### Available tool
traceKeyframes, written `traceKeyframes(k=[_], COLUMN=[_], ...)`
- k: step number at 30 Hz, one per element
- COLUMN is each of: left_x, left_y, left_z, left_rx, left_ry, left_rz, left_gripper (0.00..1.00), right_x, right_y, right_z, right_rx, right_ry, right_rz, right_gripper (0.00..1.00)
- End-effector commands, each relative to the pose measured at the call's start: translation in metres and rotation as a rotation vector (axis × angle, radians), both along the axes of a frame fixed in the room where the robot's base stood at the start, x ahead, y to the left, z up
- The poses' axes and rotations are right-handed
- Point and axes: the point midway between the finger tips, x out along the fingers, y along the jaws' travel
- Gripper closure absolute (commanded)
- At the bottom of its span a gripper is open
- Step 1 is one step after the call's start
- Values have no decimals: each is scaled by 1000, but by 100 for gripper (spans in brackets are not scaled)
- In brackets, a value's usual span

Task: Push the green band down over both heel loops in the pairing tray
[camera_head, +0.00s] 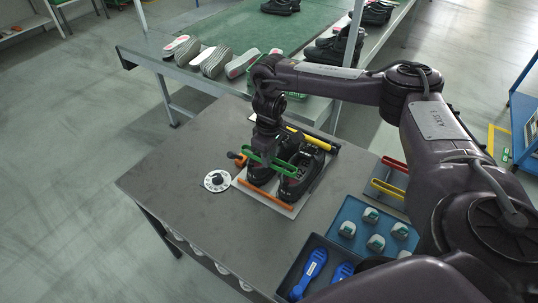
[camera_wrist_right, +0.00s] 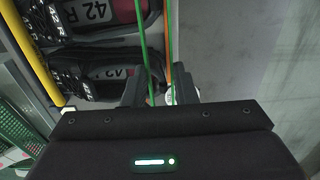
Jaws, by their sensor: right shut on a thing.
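My right gripper (camera_head: 266,146) is shut on the green band (camera_head: 283,170) and holds it over the two black shoes at the heel end. In the right wrist view the band (camera_wrist_right: 142,45) runs up from between the fingers (camera_wrist_right: 158,88). The shoes, one on the left (camera_head: 258,175) and one on the right (camera_head: 293,187), lie side by side in the pairing tray (camera_head: 285,208). Their insoles (camera_wrist_right: 98,12) read 42 in the right wrist view. The heel loops are hidden or too small to make out, and I cannot tell whether the band touches them. My left gripper is not in view.
An orange bar (camera_head: 264,202) edges the tray's near side, a yellow bar (camera_head: 312,138) its far side. Red (camera_head: 394,163) and yellow (camera_head: 387,188) bands and a blue tray (camera_head: 346,208) stand right. The table's left is clear.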

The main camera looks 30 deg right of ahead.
Motion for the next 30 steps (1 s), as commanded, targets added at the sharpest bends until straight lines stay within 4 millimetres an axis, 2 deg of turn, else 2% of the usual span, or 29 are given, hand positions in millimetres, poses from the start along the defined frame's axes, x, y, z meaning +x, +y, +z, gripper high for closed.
traceKeyframes(k=[23, 30], left_x=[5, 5], left_y=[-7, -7], left_z=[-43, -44], left_rx=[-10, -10], left_ry=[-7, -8], left_rz=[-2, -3], left_gripper=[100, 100], right_x=[0, -1], right_y=[0, 0], right_z=[-37, -48], right_rx=[-1, 0], right_ry=[0, 1], right_rz=[-2, -2], right_gripper=[96, 96])
